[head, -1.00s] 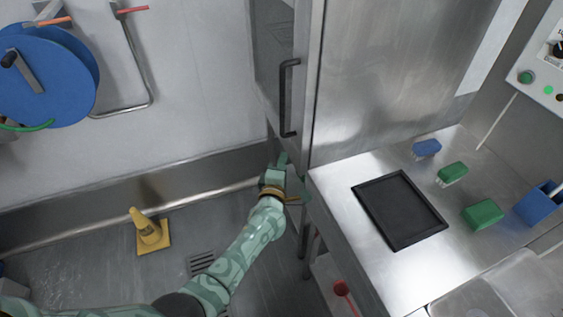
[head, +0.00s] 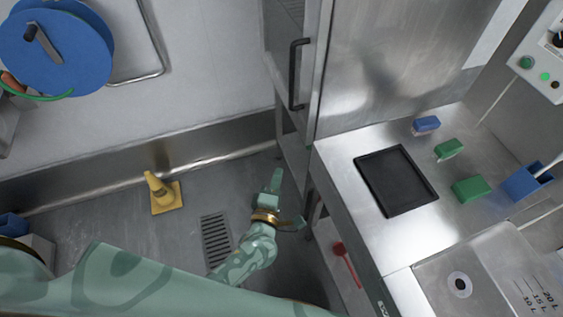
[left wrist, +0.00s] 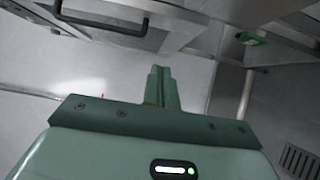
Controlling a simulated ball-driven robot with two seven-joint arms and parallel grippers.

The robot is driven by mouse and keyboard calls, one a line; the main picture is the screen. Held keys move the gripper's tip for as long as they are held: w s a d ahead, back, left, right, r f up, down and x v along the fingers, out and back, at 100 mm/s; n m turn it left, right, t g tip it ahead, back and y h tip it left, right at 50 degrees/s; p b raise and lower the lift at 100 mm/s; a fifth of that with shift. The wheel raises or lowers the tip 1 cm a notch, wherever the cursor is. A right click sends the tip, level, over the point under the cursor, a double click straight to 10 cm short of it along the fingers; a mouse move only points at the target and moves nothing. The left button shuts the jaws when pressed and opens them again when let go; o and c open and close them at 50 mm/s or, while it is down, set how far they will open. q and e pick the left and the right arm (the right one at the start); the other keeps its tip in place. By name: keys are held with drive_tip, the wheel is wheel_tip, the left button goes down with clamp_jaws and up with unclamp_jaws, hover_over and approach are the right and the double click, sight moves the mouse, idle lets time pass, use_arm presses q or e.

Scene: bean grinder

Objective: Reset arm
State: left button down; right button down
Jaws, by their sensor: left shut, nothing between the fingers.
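My left arm comes in from the lower left in the head view. My left gripper (head: 277,178) is shut and empty, held above the floor left of the steel counter. It points toward the wall and touches nothing that I can see. In the left wrist view the closed fingers (left wrist: 161,85) stand together at the middle, with no object between them. My right gripper does not show.
A steel cabinet with a black handle (head: 296,75) stands just beyond the gripper. The counter (head: 340,165) holds a black tray (head: 397,181), brushes and a green block (head: 471,189). A yellow cone (head: 161,190) and floor drain (head: 215,240) are on the left.

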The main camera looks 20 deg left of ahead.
use_arm(q)
drive_tip(key=shift+s, duration=0.2)
drive_tip(key=s+a+f+m+g+h, duration=0.1)
drive_tip(key=s+f+m+g, duration=0.3)
drive_tip(key=s+f+m, duration=0.45)
drive_tip(key=s+a+f+m+g+h, duration=0.15)
drive_tip(key=s+f+m+g, duration=0.35)
drive_tip(key=f, duration=0.7)
drive_tip(key=s+a+f+m+g, duration=0.2)
drive_tip(key=s+a+f+m, duration=0.1)
drive_tip(key=s, duration=0.6)
drive_tip(key=s+a+f+m+g+y, duration=0.1)
drive_tip(key=s+a+f+m+g, duration=0.1)
drive_tip(key=s, duration=0.8)
drive_tip(key=s+a+f+m+g+y+b, duration=0.1)
drive_tip(key=s+a+f+m+g, duration=0.2)
drive_tip(key=s, duration=0.7)
wheel_tip(320, 180, down, 3)
drive_tip(key=shift+a+f+m+g, duration=0.2)
drive_tip(key=shift+a+m+g, duration=0.3)
drive_tip(key=shift+a, duration=0.75)
drive_tip(key=shift+w, duration=0.15)
